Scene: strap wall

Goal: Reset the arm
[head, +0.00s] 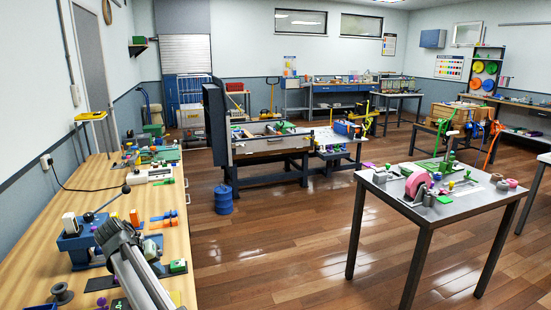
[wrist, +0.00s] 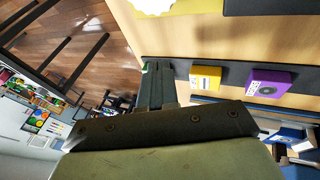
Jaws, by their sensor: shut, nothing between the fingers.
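In the wrist view my gripper (wrist: 156,70) has its dark fingers together with nothing between them. It is over or beside the wooden workbench, apart from the objects in view. In the head view my grey arm reaches up from the bottom edge over the front of the long wooden bench (head: 98,172). Its fingers cannot be made out there.
A yellow block (wrist: 206,78) and a purple block (wrist: 268,82) lie on a dark strip in the wrist view. A blue vise-like device (head: 78,245) and a grey spool (head: 62,293) stand near my arm. A metal table (head: 455,210) stands right, across open floor.

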